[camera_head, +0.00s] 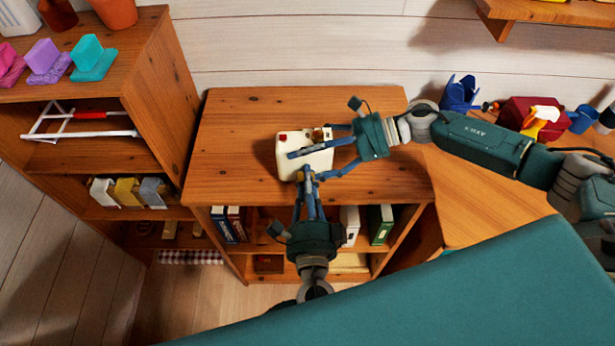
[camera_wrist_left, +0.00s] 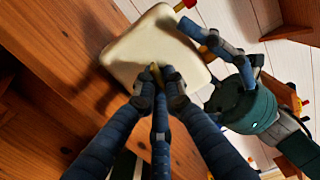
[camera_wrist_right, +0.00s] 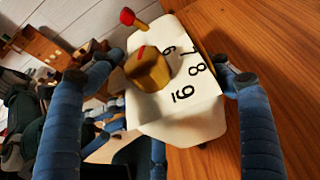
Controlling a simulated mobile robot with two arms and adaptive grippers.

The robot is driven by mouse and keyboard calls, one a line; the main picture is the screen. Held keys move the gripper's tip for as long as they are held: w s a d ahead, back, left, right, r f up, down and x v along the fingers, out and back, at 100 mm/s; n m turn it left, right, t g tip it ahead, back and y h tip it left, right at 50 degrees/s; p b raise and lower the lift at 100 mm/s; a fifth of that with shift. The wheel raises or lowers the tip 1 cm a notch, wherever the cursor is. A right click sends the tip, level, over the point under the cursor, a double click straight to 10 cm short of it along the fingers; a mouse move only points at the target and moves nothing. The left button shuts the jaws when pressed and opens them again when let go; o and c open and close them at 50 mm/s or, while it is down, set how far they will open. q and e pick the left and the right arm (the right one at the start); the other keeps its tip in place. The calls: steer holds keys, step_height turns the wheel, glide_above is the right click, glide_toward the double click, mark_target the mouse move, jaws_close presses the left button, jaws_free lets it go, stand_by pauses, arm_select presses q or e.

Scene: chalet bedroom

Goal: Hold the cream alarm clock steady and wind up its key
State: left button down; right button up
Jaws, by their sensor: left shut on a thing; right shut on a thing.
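The cream alarm clock (camera_head: 316,164) stands on the wooden cabinet top. My right gripper (camera_head: 308,151) reaches in from the right and is shut around the clock body. In the right wrist view the clock (camera_wrist_right: 180,118) sits between the fingers, with black numerals, a red-tipped knob (camera_wrist_right: 127,17) and a brass-coloured block (camera_wrist_right: 148,69) showing. My left gripper (camera_head: 306,176) reaches in from the front. In the left wrist view its fingertips (camera_wrist_left: 160,88) are shut on the small brass key (camera_wrist_left: 157,75) at the clock's plain side. The fingers hide most of the key.
The cabinet top (camera_head: 235,125) is clear around the clock. Books (camera_head: 380,224) stand on the shelves below. A taller shelf unit (camera_head: 160,90) stands at left. A blue holder (camera_head: 460,93) and a red box (camera_head: 530,116) lie behind my right arm. A teal surface (camera_head: 470,290) fills the lower right.

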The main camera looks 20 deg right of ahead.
arm_select(q)
steer(key=shift+s+d+m, duration=0.1)
steer(key=shift+m, duration=0.3)
arm_select(e)
steer(key=shift+w, duration=0.1)
arm_select(q)
steer(key=c, duration=2.1)
jaws_free()
steer(key=v, duration=1.2)
arm_select(e)
steer(key=o, duration=1.6)
